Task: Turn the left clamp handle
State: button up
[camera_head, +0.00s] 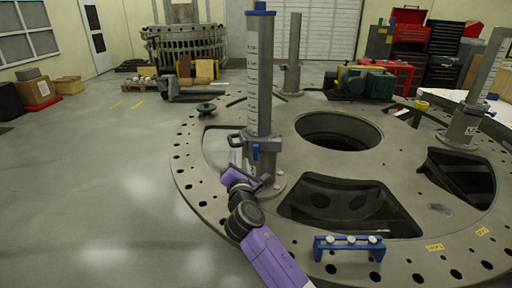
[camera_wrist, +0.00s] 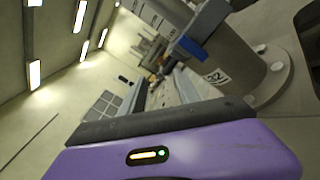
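The clamp (camera_head: 258,145) sits low around the tall grey post (camera_head: 259,85) that stands left of the plate's centre hole. A blue handle (camera_head: 256,152) is on the clamp's front, and a dark looped part sticks out to its left. My gripper (camera_head: 247,176), with a purple body, is just below and left of the clamp, close to the post's base. In the wrist view the blue handle (camera_wrist: 190,46) shows beyond the gripper's dark front edge, near the post's foot. I cannot see contact with the handle. The fingers are too small and partly hidden to tell their opening.
The round turret plate (camera_head: 420,225) has large openings and a rim of holes. Another post (camera_head: 470,115) stands at right and one at the back (camera_head: 293,60). A blue bracket (camera_head: 349,246) sits at the front rim. The floor at left is clear.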

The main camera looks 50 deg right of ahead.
aim_at(256, 153)
jog(key=shift+w+d+f+n+g+h, duration=0.45)
jog(key=shift+d+n, duration=0.5)
jog(key=shift+d, duration=0.8)
jog(key=shift+w+d+f+n+g+h, duration=0.15)
jog(key=shift+d+f+n+g+h, duration=0.2)
jog(key=shift+d+n+g, duration=0.95)
jog(key=shift+w+d+f+n+t+h, duration=0.1)
jog(key=shift+w+d+f+n+h, duration=0.35)
jog(key=shift+d, duration=1.7)
jog(key=shift+s+r, duration=0.15)
grip_shut()
